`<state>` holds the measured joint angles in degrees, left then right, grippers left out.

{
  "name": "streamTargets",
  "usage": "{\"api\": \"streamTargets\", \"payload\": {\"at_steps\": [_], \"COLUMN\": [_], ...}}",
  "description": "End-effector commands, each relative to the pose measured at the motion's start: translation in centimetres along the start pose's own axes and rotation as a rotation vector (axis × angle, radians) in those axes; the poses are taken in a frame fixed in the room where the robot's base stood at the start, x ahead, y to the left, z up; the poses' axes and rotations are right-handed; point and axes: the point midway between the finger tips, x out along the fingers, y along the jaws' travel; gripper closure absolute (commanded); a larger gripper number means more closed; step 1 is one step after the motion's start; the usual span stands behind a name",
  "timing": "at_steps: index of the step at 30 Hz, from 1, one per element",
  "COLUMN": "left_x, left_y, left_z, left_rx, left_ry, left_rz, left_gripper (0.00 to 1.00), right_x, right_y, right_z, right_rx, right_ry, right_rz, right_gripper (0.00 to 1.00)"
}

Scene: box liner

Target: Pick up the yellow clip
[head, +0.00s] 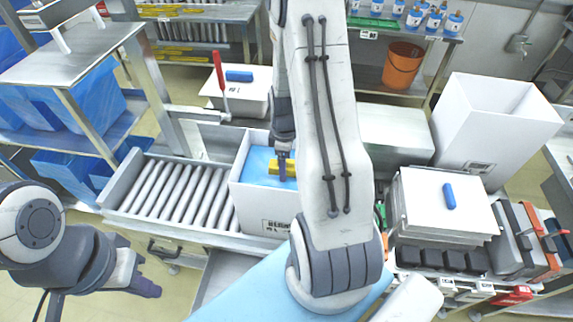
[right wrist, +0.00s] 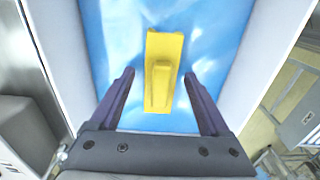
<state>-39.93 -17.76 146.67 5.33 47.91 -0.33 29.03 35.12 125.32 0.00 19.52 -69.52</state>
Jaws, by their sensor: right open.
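The yellow clip (right wrist: 163,75) lies on the blue liner (right wrist: 112,30) inside a white box (head: 238,192). In the right wrist view it is a flat yellow plate with a raised ridge. In the head view the yellow clip (head: 273,167) is partly hidden by my right gripper (head: 283,160), which reaches down into the box from above. In the right wrist view my right gripper (right wrist: 159,73) is open, one finger on each side of the clip, apart from it. My left gripper (head: 147,288) hangs empty at lower left; its finger gap is unclear.
The box stands at the right end of a roller conveyor (head: 165,190). Right of my arm are a lidded white box (head: 430,212) with a blue item (head: 449,197) and a tall open white box (head: 495,120). A red-handled tool (head: 218,75) rises behind the conveyor.

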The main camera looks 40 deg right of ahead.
Motion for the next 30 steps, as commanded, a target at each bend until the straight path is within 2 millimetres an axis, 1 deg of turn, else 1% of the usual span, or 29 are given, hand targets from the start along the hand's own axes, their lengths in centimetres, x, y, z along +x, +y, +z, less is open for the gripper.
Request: {"api": "streamTargets", "payload": {"at_steps": [2,3,5,6,9,17,22,26,30], "left_x": [0.0,0.0,0.0,0.0,0.0,0.1,0.4,0.9,1.9], "left_y": [0.0,0.0,0.0,0.0,0.0,0.0,0.0,-0.1,-0.1], "left_z": [0.0,0.0,0.0,0.0,0.0,0.0,0.0,0.1,0.1], "left_rx": [0.000,0.000,0.000,0.000,0.000,0.000,-0.001,-0.001,-0.003], "left_ry": [0.000,0.000,0.000,0.000,0.000,0.000,0.000,0.000,0.000], "left_rz": [0.000,0.000,0.000,0.000,0.000,0.000,0.000,0.000,0.000], "left_gripper": [1.00,1.00,1.00,1.00,1.00,1.00,1.00,1.00,1.00], "right_x": [0.0,0.0,0.0,0.0,0.0,-0.1,-0.6,-1.8,-3.9], "right_y": [0.0,0.0,0.0,0.0,0.0,0.0,0.1,0.1,0.2], "right_z": [0.0,0.0,0.0,0.0,0.0,0.0,0.0,-0.1,-0.1], "right_rx": [0.000,0.000,0.000,0.000,0.000,0.000,0.000,0.000,0.000], "right_ry": [0.000,0.000,0.000,0.000,0.000,0.000,0.001,0.002,0.003], "right_rz": [0.000,0.000,0.000,0.000,0.000,0.000,0.002,0.005,0.007], "right_gripper": [0.20,0.28,0.51,0.66,1.00,1.00,1.00,1.00,1.00]}}
